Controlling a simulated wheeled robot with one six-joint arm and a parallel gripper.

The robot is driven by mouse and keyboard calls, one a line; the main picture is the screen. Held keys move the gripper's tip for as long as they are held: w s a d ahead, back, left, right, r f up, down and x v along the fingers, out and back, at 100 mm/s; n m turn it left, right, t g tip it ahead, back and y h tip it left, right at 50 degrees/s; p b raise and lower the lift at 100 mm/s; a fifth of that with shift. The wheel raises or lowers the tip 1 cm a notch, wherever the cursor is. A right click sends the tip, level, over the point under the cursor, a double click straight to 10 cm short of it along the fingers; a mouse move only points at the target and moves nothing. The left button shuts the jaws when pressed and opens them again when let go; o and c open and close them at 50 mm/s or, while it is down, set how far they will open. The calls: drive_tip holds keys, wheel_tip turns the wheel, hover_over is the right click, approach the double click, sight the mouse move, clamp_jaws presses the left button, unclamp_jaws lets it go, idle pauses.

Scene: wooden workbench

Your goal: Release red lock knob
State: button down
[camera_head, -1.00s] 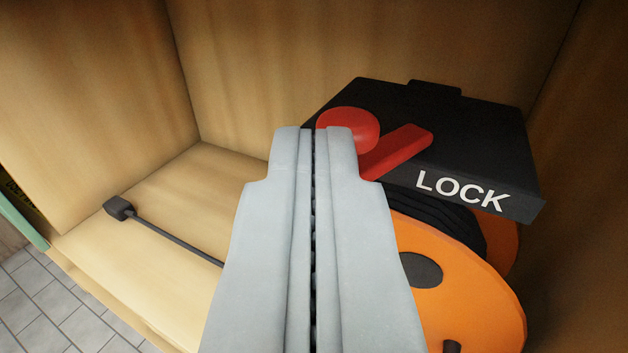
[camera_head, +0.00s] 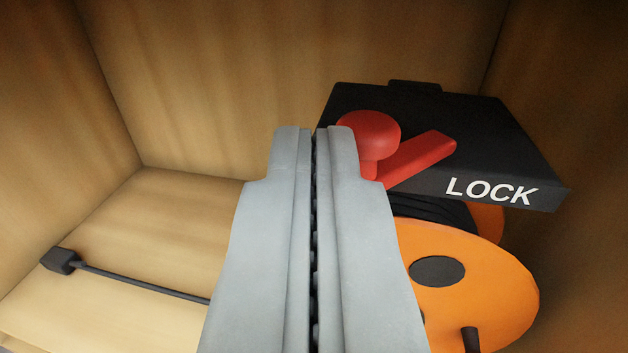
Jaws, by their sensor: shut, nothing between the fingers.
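The red lock knob (camera_head: 370,130) has a round head on a short stem and a red lever bar (camera_head: 424,160) slanting up to the right. It sits on the left part of a black box (camera_head: 500,150) marked LOCK. My gripper (camera_head: 314,130) is shut and empty, pointing into the compartment. Its fingertips appear just left of the knob, and the right finger overlaps the lower left of the stem in the picture. I cannot tell whether they touch.
An orange cable reel (camera_head: 490,290) with dark cable sits below the box. A black cord with a plug (camera_head: 62,260) lies on the compartment floor at the left. Wooden walls (camera_head: 240,80) enclose the back and both sides. The floor between plug and gripper is otherwise clear.

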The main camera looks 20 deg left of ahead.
drive_tip(key=a+m+h, duration=0.1)
drive_tip(key=h, duration=0.1)
drive_tip(key=w+a+m+h, duration=0.1)
drive_tip(key=h, duration=0.1)
drive_tip(key=shift+w+m+t, duration=0.15)
drive_tip(key=shift+m+t, duration=0.15)
drive_tip(key=shift+w+a, duration=0.15)
drive_tip(key=shift+w, duration=0.05)
idle(0.4)
drive_tip(key=shift+s, duration=0.1)
idle(1.3)
